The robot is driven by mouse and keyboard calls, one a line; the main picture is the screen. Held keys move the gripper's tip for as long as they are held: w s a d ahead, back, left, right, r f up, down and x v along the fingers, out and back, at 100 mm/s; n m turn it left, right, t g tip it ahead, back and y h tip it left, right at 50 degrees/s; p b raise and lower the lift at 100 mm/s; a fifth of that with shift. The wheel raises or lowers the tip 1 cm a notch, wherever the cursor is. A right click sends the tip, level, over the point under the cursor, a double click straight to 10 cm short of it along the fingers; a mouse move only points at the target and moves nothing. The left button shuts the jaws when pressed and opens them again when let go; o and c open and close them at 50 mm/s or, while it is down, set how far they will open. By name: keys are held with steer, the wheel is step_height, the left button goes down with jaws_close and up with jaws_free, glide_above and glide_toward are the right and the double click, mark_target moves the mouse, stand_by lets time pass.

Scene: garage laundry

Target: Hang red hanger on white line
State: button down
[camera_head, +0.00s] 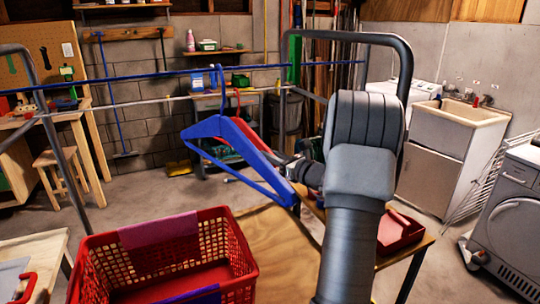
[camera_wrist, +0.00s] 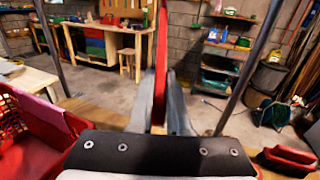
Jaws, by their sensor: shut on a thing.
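The red hanger (camera_head: 240,147) is held in the air by my gripper (camera_head: 290,167), which is shut on it. In the wrist view it stands edge-on as a red bar (camera_wrist: 162,60) between my two fingers (camera_wrist: 161,105). Its hook is up near the white line (camera_head: 150,101); I cannot tell whether the hook is over the line. A blue hanger (camera_head: 212,127) is in front of it in the head view and hides part of it. The blue hanger's hook is at the blue line (camera_head: 120,78).
A red basket (camera_head: 90,262) stands at the front left of a wooden table (camera_head: 275,255). A red tray (camera_head: 400,232) lies at the table's right. Metal frame posts (camera_head: 62,150) stand beside the lines. A sink cabinet (camera_head: 440,150) and washer (camera_head: 510,215) are at the right.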

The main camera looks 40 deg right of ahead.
steer(key=c, duration=0.8)
jaws_free()
steer(key=shift+s, duration=0.1)
steer(key=s+d, duration=0.1)
steer(key=s, duration=1.6)
steer(key=shift+d, duration=0.35)
